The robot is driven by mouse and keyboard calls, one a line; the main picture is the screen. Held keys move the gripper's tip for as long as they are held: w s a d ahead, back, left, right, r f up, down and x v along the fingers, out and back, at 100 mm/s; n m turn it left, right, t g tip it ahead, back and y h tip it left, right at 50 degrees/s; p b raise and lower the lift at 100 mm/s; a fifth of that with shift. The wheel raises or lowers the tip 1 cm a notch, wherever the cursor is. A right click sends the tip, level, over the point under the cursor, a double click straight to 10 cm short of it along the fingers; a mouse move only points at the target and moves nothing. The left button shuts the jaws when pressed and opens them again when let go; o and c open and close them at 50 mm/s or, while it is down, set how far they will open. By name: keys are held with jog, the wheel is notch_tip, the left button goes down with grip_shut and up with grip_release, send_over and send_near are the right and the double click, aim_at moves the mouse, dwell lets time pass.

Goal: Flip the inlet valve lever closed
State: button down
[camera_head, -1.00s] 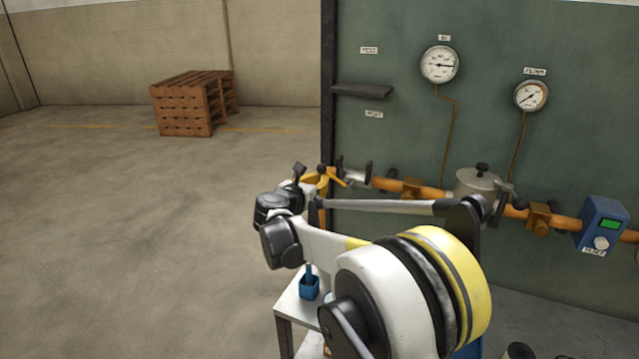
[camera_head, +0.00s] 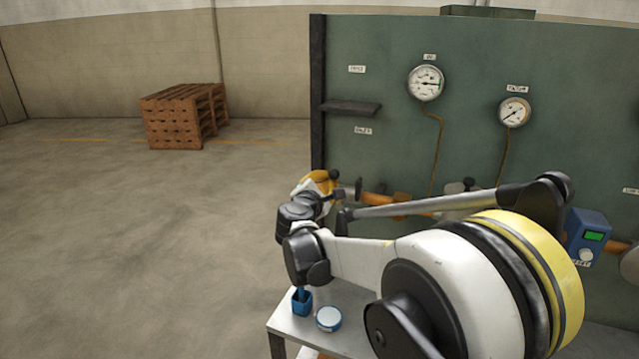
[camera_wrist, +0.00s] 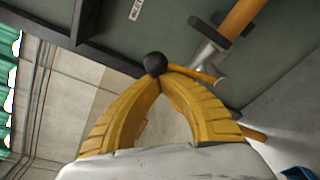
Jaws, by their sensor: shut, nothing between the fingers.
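The inlet valve lever (camera_wrist: 195,73) is a yellow bar with a black ball knob (camera_wrist: 155,64) in the wrist view. It runs right from the knob toward the grey valve body (camera_wrist: 210,50) on the orange pipe. My gripper (camera_wrist: 162,76) has curved yellow fingers whose tips meet right at the knob. It is shut with nothing between the fingers. I cannot tell whether the tips touch the knob. In the head view my gripper (camera_head: 320,180) is at the left end of the pipe, and my arm hides much of the valve there.
A green panel (camera_head: 480,60) with gauges (camera_head: 425,83) stands behind the pipe (camera_head: 375,200). A dark shelf (camera_head: 350,108) sticks out above. Below is a cart top (camera_head: 345,340) with a blue cup (camera_head: 301,303) and a round tin (camera_head: 328,318). Floor at left is clear before wooden pallets (camera_head: 175,120).

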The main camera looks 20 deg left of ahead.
jog(key=shift+d+r, duration=0.2)
jog(key=shift+d, duration=0.45)
dwell(0.3)
